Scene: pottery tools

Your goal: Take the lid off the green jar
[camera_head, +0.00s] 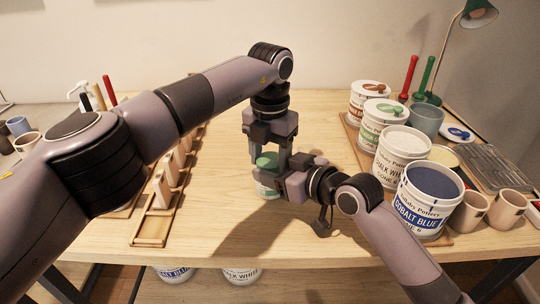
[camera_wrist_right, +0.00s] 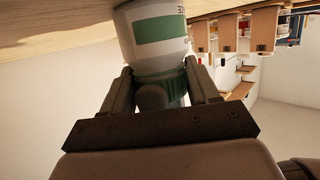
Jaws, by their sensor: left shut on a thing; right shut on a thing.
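The green jar (camera_head: 266,189), white with a green label, stands upright on the table at the middle. Its green lid (camera_head: 267,161) is at its top. My left gripper (camera_head: 269,160) points down from above and is shut on the lid. My right gripper (camera_head: 270,182) reaches in from the right and is shut on the jar near its top. In the right wrist view the jar (camera_wrist_right: 165,30) appears inverted, with my right fingers (camera_wrist_right: 163,78) on both sides of the green part (camera_wrist_right: 170,85). The exact contact is partly hidden.
On the right stand labelled tubs, including a cobalt blue tub (camera_head: 430,200) and a chalk white tub (camera_head: 400,155), and small cups (camera_head: 505,208). A wooden rack (camera_head: 152,228) lies on the left, partly behind my left arm. The table (camera_head: 230,220) around the jar is clear.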

